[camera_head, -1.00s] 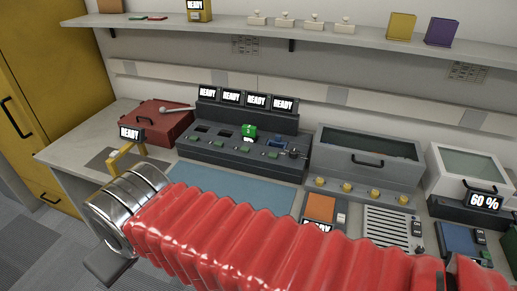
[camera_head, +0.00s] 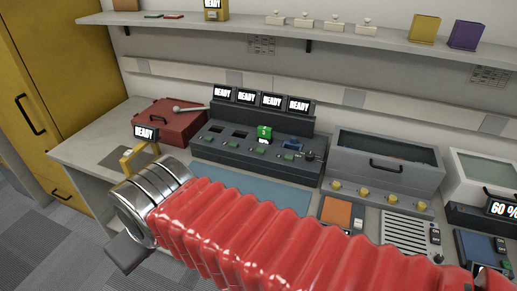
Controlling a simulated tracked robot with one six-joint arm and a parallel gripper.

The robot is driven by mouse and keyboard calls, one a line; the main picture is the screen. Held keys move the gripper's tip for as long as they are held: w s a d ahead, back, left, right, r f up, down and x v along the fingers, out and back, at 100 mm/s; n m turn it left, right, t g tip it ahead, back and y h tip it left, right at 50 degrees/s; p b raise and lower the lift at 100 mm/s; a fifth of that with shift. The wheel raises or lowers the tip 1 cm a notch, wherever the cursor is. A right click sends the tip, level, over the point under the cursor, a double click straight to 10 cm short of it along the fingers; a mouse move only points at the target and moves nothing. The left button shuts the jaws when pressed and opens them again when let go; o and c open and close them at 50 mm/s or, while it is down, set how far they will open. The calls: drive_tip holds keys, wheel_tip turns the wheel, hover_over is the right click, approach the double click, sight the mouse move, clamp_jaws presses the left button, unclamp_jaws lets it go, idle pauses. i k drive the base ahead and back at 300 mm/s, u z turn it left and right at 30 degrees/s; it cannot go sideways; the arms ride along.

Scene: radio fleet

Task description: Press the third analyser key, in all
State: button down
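The analyser seems to be the dark console (camera_head: 250,165) at the back of the bench, with several small READY screens in a row above it. Several green keys run along its front. The third key from the left (camera_head: 260,151) lies below a green block (camera_head: 264,132) that stands upright in the third slot. My red ribbed arm crosses the foreground and ends in silver rings at the left. A dark part of my gripper (camera_head: 126,252) shows below the rings, low and left of the console, apart from the keys. Its fingers cannot be made out.
A red box (camera_head: 167,118) with a grey-headed rod on it and a yellow stand (camera_head: 128,160) with a READY screen are left of the console. A grey glass-topped box (camera_head: 385,177) stands right. A blue mat (camera_head: 265,193) lies in front. A shelf (camera_head: 300,38) runs above.

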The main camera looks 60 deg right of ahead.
sight(260, 151)
drive_tip(key=i, duration=0.9)
drive_tip(key=u, duration=0.05)
